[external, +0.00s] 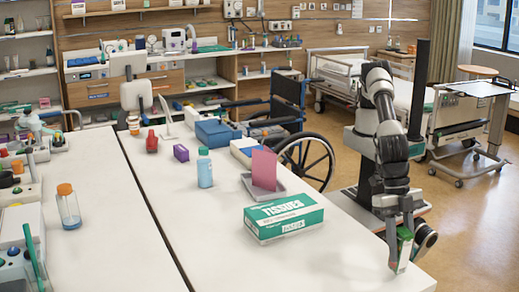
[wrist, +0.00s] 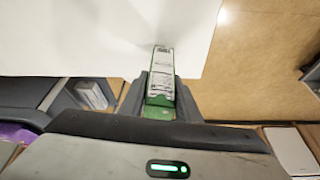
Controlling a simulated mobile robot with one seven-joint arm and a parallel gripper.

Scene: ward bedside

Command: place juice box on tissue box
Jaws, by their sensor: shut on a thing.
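The tissue box (external: 284,217), green and white with "TISSUES" on top, lies flat near the right part of the white table. My gripper (external: 406,238) is at the table's front right corner, to the right of the tissue box and apart from it. It is shut on a green and white juice box (external: 404,250), which is upright in the external view. In the wrist view the juice box (wrist: 161,75) sits between the two fingers (wrist: 160,92). I cannot tell whether its lower end touches the table. The tissue box is not seen in the wrist view.
A grey tray (external: 283,197) with a pink card stands just behind the tissue box. The white tabletop (external: 340,262) is clear between the tissue box and my gripper.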

